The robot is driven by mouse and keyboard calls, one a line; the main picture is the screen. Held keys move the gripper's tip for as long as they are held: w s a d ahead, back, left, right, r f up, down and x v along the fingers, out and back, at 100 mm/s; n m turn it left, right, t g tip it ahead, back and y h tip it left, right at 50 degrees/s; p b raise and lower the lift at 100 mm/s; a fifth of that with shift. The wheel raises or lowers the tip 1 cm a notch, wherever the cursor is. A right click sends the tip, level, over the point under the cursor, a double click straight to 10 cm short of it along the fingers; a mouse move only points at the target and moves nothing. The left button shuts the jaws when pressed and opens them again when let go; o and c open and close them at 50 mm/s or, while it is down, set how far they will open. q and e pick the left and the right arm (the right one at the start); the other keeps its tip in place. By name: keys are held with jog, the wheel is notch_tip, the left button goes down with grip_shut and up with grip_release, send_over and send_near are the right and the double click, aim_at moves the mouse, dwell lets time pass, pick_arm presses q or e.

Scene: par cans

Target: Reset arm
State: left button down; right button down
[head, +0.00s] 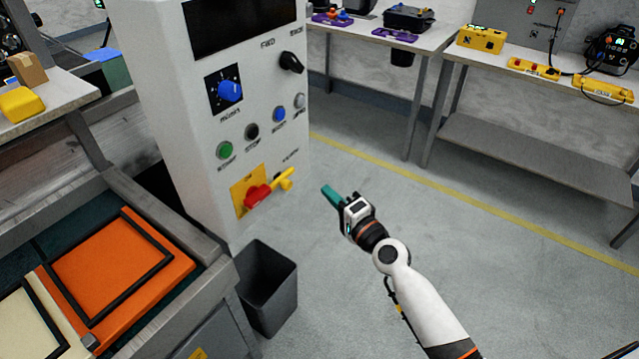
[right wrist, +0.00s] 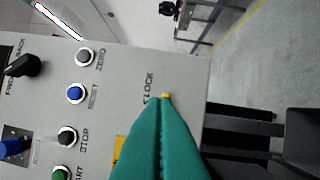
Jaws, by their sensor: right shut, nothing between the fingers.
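My right gripper (head: 331,195) is in the head view, with teal fingers pointing at the lower part of a white control cabinet (head: 190,130). Its fingers are shut together and empty. In the right wrist view the shut teal fingers (right wrist: 163,110) point at the cabinet panel (right wrist: 130,75), which appears turned sideways. The fingertips overlap a small yellow part by the "LOCK" label there; I cannot tell if they touch it. My left gripper is not in view.
A dark bin (head: 268,290) stands on the floor by the cabinet. An orange panel with a black frame (head: 120,270) lies at left. Benches with tool cases (head: 409,20) and yellow devices (head: 481,39) stand at the back. The floor (head: 500,270) at right is clear.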

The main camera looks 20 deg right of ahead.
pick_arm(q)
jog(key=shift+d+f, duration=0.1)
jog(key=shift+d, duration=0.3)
pick_arm(e)
jog(key=shift+s+d, duration=0.3)
jog(key=shift+s, duration=0.35)
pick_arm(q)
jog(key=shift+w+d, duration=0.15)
pick_arm(e)
jog(key=shift+f, duration=0.1)
